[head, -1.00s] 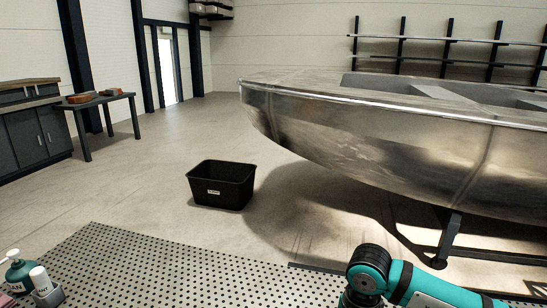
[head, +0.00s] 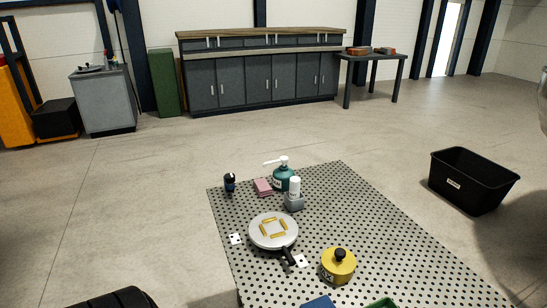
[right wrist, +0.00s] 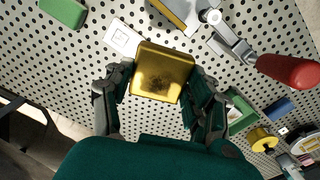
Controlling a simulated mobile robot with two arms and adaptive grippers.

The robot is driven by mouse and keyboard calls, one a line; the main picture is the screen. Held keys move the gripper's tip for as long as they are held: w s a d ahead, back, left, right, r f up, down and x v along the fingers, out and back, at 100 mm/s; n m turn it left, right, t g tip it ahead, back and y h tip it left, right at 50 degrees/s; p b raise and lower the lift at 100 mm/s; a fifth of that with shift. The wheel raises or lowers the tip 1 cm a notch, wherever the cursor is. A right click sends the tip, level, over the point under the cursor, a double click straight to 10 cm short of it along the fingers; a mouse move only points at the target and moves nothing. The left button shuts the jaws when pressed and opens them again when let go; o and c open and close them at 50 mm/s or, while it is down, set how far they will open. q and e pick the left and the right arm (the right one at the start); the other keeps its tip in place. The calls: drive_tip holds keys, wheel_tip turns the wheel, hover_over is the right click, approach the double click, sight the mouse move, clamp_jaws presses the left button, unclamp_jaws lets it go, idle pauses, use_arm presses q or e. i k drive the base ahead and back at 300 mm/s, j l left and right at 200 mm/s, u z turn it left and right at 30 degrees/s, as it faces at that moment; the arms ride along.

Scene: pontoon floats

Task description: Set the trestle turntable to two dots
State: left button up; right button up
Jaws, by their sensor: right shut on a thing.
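The turntable (head: 273,231) is a round silver disc with several yellow bars on top and a black handle (head: 288,257) pointing to the lower right. It lies on the perforated tabletop. A white plate (head: 236,239) is at its left and another white plate (head: 301,261) is beside the handle; their dots are too small to count. My right gripper (right wrist: 160,88), in the right wrist view, is shut on a golden-yellow block (right wrist: 164,60) above the perforated top. My left gripper is not in view.
A yellow pot (head: 338,266) with a black knob stands right of the handle. A teal pump bottle (head: 284,179), white bottle (head: 294,188), pink sponge (head: 263,187) and dark blue item (head: 230,182) stand behind. A red-handled clamp (right wrist: 287,70) is near my right gripper. A black bin (head: 470,181) is on the floor.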

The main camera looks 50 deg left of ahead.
sight(274, 227)
drive_tip(key=i+j+u, duration=0.1)
drive_tip(key=j+u, duration=0.25)
drive_tip(key=i+j+u, duration=0.15)
drive_tip(key=j+u, duration=0.15)
drive_tip(key=j, duration=0.2)
drive_tip(key=i+j+u, duration=0.2)
drive_tip(key=j+u, duration=0.15)
drive_tip(key=i+j, duration=0.2)
drive_tip(key=j, duration=0.15)
drive_tip(key=i+j, duration=0.2)
drive_tip(key=j, duration=0.1)
